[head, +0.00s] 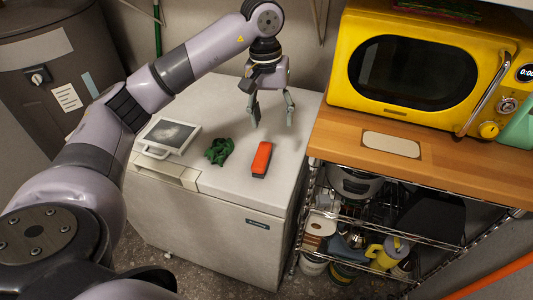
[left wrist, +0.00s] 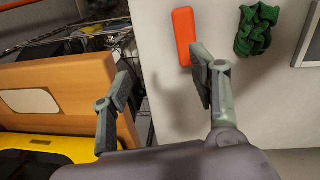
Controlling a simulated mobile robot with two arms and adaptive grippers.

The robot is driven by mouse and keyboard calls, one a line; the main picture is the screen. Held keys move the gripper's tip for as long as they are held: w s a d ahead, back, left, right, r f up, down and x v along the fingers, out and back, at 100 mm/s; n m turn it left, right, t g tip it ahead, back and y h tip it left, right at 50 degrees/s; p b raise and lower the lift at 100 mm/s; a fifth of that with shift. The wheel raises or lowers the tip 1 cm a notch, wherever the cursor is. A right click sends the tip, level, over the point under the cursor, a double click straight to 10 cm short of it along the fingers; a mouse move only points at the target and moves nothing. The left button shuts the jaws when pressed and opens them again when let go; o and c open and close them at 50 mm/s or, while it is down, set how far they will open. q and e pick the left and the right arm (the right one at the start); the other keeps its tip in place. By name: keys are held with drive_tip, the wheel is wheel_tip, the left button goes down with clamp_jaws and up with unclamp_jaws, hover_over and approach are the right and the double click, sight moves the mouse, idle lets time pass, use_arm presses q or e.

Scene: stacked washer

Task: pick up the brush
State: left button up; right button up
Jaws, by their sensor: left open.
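The brush (head: 262,158) looks like an orange-red block with a dark side. It lies on the white top of a chest freezer (head: 240,215), near its right edge. In the left wrist view the brush (left wrist: 184,36) lies beyond the fingertips, near the right finger. My left gripper (head: 272,113) is open and empty above the freezer top, behind the brush in the head view. Its two fingers also show apart in the left wrist view (left wrist: 161,82), with nothing between them. My right gripper is not in view.
A crumpled green cloth (head: 219,150) and a white framed tablet-like thing (head: 169,135) lie left of the brush. To the right stand a wooden counter (head: 460,165) with a yellow microwave (head: 415,70) and a wire shelf (head: 365,225) full of items below.

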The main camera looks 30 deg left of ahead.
use_arm(q)
drive_tip(key=a+y, duration=0.1)
drive_tip(key=a, duration=0.1)
drive_tip(key=p, duration=0.3)
approach(262, 154)
drive_tip(key=f, duration=0.5)
drive_tip(key=shift+s+d+f, duration=0.1)
drive_tip(key=shift+s+d, duration=0.1)
drive_tip(key=shift+d, duration=0.05)
drive_tip(key=f+p, duration=0.1)
drive_tip(key=f, duration=0.1)
drive_tip(key=f+p, duration=0.1)
drive_tip(key=f, duration=0.1)
drive_tip(key=shift+w+a+f+p, duration=0.15)
drive_tip(key=shift+w+f+p, duration=0.15)
drive_tip(key=shift+f, duration=0.45)
drive_tip(key=shift+c, duration=0.2)
drive_tip(key=c, duration=1.2)
